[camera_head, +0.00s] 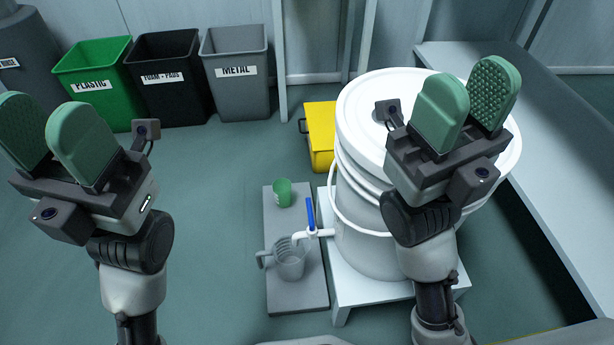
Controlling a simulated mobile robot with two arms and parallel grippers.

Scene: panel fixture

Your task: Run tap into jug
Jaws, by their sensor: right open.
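A white tap (322,233) with a blue lever (310,214) sticks out from the left side of a big white lidded bucket (365,225). The lever points up in the picture. The tap's spout appears over the jug's rim; no water shows. My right gripper (466,105) is open and empty, in front of the bucket in the view. My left gripper (48,138) is open and empty at the far left, well away from the jug and tap.
A green cup (282,193) stands on the board behind the jug. The bucket rests on a white stand (372,293). A yellow box (320,123) is behind it. Green, black and grey bins (237,85) line the back. A long grey bench (545,150) runs along the right. The left floor is clear.

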